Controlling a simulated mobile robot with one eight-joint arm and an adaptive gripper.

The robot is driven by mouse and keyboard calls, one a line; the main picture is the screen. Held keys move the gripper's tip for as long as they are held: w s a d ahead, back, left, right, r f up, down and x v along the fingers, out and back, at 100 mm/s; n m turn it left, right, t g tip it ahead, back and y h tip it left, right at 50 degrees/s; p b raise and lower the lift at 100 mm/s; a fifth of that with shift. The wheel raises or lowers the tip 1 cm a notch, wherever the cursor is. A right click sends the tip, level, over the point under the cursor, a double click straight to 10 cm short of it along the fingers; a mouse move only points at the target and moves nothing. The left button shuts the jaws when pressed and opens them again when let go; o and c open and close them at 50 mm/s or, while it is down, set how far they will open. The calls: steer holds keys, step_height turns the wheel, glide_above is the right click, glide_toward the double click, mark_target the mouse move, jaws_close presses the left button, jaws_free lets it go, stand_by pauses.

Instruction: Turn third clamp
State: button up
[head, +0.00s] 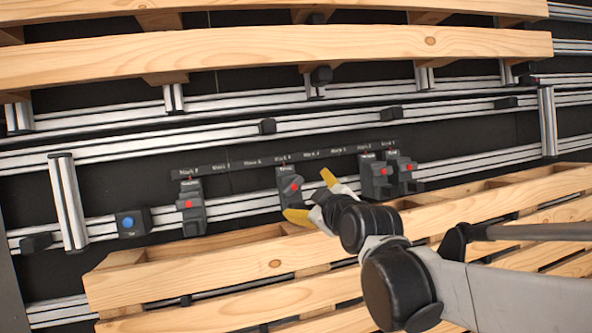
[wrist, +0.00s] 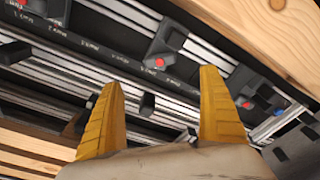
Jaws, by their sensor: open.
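A row of dark grey clamps with red dots sits on the aluminium rail in the head view: one at left (head: 191,204), one in the middle (head: 289,186), and two close together at right (head: 375,177) (head: 404,173). Counted from the right, the middle clamp is third. My gripper (head: 312,197), with yellow fingers, is open just right of and in front of the middle clamp. In the wrist view, a red-dotted clamp (wrist: 163,55) lies beyond the gap between the open fingers (wrist: 161,80), which hold nothing. I cannot tell whether a finger touches it.
A box with a blue button (head: 131,223) is on the rail at the left. Wooden pallet boards (head: 260,265) run below the rail, and more boards (head: 280,50) run above. A label strip (head: 240,164) lies above the clamps. The rail between the left and middle clamps is clear.

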mark_target(296, 186)
steer(key=c, duration=0.4)
steer(key=shift+w+d+r+m+p, duration=0.15)
steer(key=shift+w+m+p, duration=0.2)
steer(key=shift+p, duration=0.1)
steer(key=c, duration=0.5)
steer(key=w+m+g+p, duration=0.1)
steer(key=w+m+p, duration=0.1)
steer(key=w+d+m+g+y+p, duration=0.1)
steer(key=w+m+g+p, duration=0.1)
steer(key=w+d+m+g+p, duration=0.1)
steer(key=w+m+g+p, duration=0.1)
steer(key=m, duration=0.1)
steer(key=shift+r+p, duration=0.25)
steer(key=shift+p, duration=0.15)
steer(key=c, duration=0.3)
steer(key=w+a+f+m+g+y+p, duration=0.1)
steer(key=m, duration=0.1)
steer(key=w+a+f+m+g+y+p, duration=0.1)
steer(key=a+f+m+g+p, duration=0.1)
steer(key=w+a+f+m+g+y+p, duration=0.1)
steer(key=a+f+m, duration=0.1)
steer(key=shift+w+f+m+g+y, duration=0.25)
steer(key=shift+w+g+y, duration=0.1)
steer(key=shift+g+y, duration=0.05)
steer(key=shift+c, duration=0.2)
steer(key=shift+d, duration=0.1)
jaws_close()
